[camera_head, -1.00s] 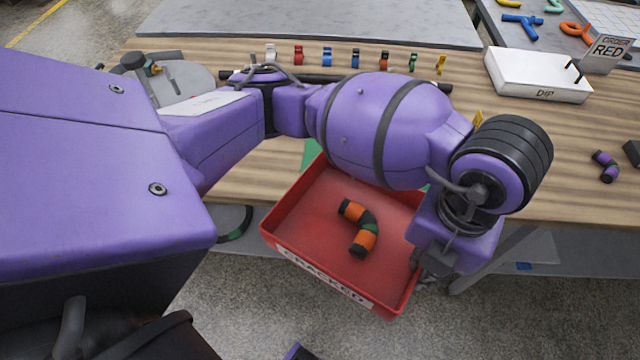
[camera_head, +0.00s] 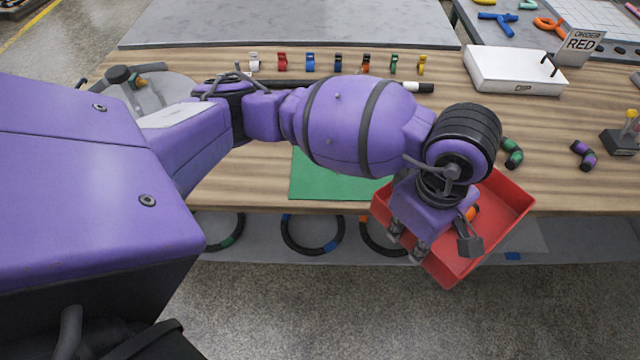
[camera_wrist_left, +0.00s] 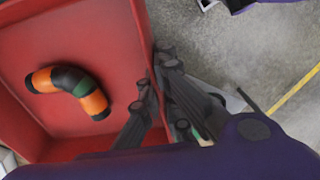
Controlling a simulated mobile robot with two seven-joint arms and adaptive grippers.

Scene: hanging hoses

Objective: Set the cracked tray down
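The cracked tray (camera_head: 505,225) is a red, open box, tilted in the head view and overlapping the table's front edge; its label is not visible now. My left gripper (camera_head: 443,247) holds it by a wall at its left side. In the left wrist view, one finger is inside and one outside the tray wall (camera_wrist_left: 140,45). A bent orange and black hose piece with a green band (camera_wrist_left: 72,88) lies in the tray. In the head view only an orange bit (camera_head: 472,213) of it shows past my wrist. My right gripper is out of view.
A green mat (camera_head: 325,178) lies bare on the wooden table left of the tray. Short bent hoses, one green (camera_head: 512,153) and one purple (camera_head: 583,155), lie right of it. A white tray (camera_head: 515,72) stands behind. Hose rings (camera_head: 312,250) hang below the table edge.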

